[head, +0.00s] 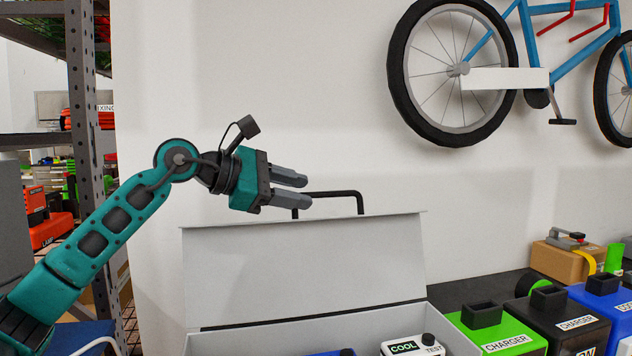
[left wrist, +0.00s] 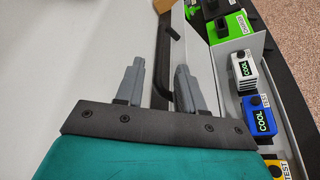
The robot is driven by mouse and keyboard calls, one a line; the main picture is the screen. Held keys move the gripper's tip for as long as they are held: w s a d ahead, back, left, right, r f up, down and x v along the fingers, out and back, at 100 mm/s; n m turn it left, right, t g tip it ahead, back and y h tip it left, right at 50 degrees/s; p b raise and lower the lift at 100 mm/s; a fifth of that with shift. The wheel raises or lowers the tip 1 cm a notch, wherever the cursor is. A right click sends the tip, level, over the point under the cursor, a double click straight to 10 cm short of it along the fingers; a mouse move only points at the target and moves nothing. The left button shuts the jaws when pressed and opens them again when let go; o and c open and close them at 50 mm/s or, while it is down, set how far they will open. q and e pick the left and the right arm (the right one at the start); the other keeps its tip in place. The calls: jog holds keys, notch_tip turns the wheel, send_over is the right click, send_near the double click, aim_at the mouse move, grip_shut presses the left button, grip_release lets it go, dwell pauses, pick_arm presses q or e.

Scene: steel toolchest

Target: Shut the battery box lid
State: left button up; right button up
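The grey battery box lid (head: 305,265) stands open and nearly upright at the back of the battery box (head: 455,340). A black handle (head: 345,193) sticks up from the lid's top edge. My left gripper (head: 308,190) is above the lid's top edge, by the handle's left end, with its fingers apart. In the left wrist view, the dark handle (left wrist: 164,55) shows in the gap between the two fingers (left wrist: 160,82); I cannot tell whether they touch it. My right gripper is not in view.
Inside the box are a white COOL unit (head: 412,346), also in the left wrist view (left wrist: 245,72), and a blue COOL unit (left wrist: 259,115). Chargers, one green (head: 497,335), stand to the right. A bicycle (head: 500,70) hangs on the wall; a metal shelf (head: 85,130) stands left.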

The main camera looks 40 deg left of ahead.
aim_at(310, 194)
pick_arm(q)
jog(key=shift+p+x, duration=0.45)
jog(key=shift+x, duration=1.85)
grip_shut()
jog(key=shift+f, duration=0.1)
